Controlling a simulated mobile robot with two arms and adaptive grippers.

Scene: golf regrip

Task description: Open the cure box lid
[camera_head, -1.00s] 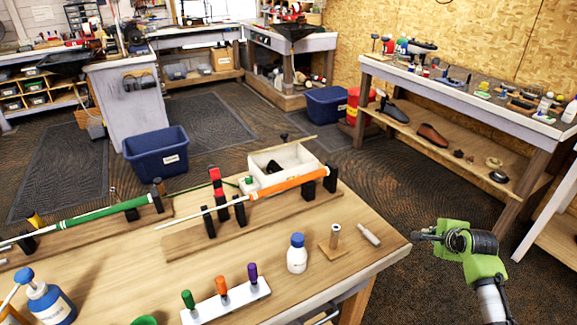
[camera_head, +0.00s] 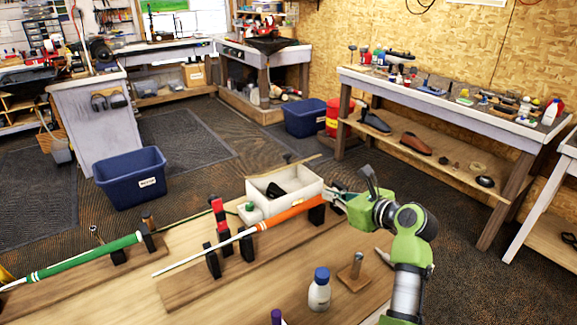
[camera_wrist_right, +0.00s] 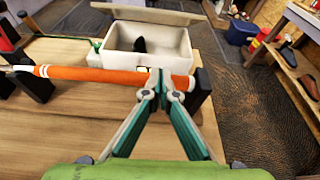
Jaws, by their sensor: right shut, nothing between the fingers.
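The cure box, a cream-white open-topped box (camera_head: 296,199), sits on the wooden bench with a dark object inside. Its pale lid (camera_wrist_right: 150,13) stands raised along the far side in the right wrist view and shows as a thin beige edge in the head view. My right gripper (camera_head: 337,194) is shut and empty at the box's right end. In the right wrist view its fingertips (camera_wrist_right: 160,83) overlap the orange grip in front of the box; I cannot tell if they touch anything. My left gripper is not in view.
A club with an orange grip (camera_head: 290,215) lies in black holders in front of the box. A green-gripped club (camera_head: 90,258) lies to the left. A white bottle with blue cap (camera_head: 319,291) and a small post (camera_head: 356,266) stand at the front.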

